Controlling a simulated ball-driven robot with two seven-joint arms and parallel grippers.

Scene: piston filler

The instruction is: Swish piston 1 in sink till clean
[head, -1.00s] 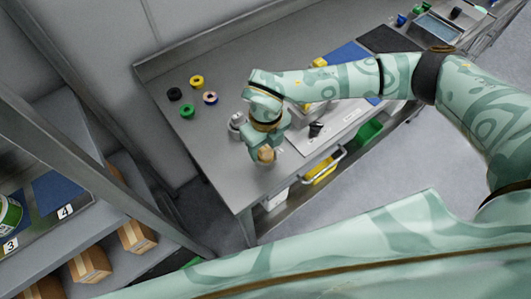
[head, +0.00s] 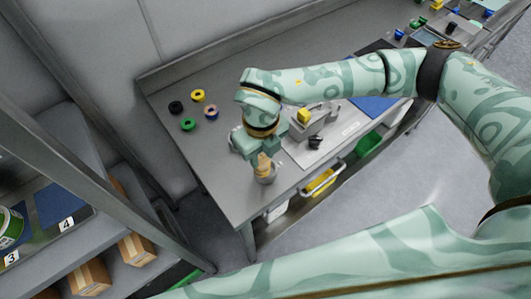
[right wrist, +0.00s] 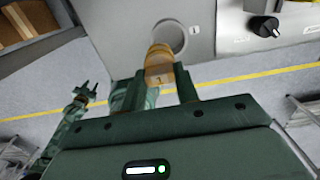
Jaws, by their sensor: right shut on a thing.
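My right gripper (head: 262,156) is shut on piston 1 (head: 264,163), a tan-orange piece. In the right wrist view, piston 1 (right wrist: 160,62) sits between the fingertips (right wrist: 161,88) and carries a mark like a "1". Its far end overlaps the near side of a round grey opening (right wrist: 171,36) labelled 1; I cannot tell whether it is inside. My left gripper (right wrist: 83,92) is small in the right wrist view, fingers apart and empty. I cannot identify the sink for sure.
The grey bench (head: 215,175) holds several coloured rings (head: 198,95) at the back left. A machine with a yellow part (head: 303,116) and a black knob (head: 316,142) stands right of my gripper. A shelf with boxes (head: 90,275) is at lower left.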

